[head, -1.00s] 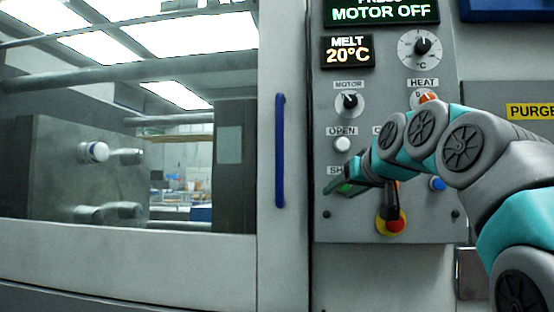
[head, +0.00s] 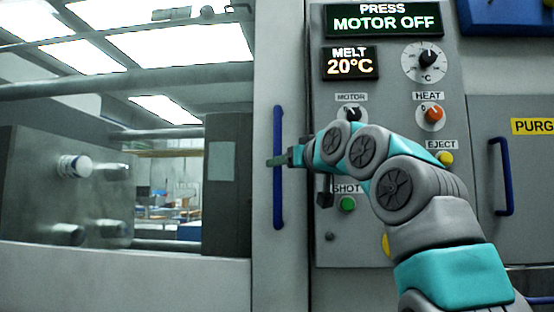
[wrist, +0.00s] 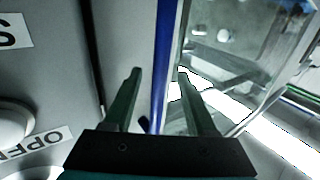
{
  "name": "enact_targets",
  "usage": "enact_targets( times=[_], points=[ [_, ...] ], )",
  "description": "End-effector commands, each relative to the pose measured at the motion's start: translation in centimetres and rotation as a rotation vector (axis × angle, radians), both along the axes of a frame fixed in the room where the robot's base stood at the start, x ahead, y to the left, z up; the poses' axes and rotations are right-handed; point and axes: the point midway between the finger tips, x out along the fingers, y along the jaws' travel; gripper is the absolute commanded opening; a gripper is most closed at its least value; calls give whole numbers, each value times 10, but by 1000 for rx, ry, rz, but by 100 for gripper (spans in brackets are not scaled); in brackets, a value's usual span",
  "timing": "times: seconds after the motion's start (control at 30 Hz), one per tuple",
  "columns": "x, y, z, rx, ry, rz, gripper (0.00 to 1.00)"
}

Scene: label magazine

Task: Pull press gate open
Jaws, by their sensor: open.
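The press gate (head: 150,275) is a grey frame with a large clear window on the left in the head view, and it looks closed. Its handle (head: 278,195) is a blue upright bar on the gate's right edge. My gripper (head: 276,161) is at the handle, a little above its middle. In the wrist view, the open fingers of my gripper (wrist: 158,75) stand on either side of the blue handle (wrist: 167,60). Whether either finger touches the bar cannot be told.
A control panel (head: 330,245) with knobs, buttons and displays stands right of the gate, behind my arm. Its displays read MOTOR OFF and 20°C. A purge cover (head: 480,160) with its own blue handle (head: 503,178) is at the far right.

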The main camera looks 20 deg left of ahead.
Motion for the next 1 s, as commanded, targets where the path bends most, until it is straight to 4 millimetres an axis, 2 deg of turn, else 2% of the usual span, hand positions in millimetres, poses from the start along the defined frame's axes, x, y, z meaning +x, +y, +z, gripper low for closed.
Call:
enact_targets(
  times=[0.1, 0.2, 0.53, 1.0],
  points=[
    [15, 15, 3, -2, 4, 2, 57],
    [22, 24, 2, -2, 3, 2, 57],
    [25, 28, -1, -1, 1, 1, 56],
    [25, 28, -1, -1, 1, 1, 3]
  ],
)
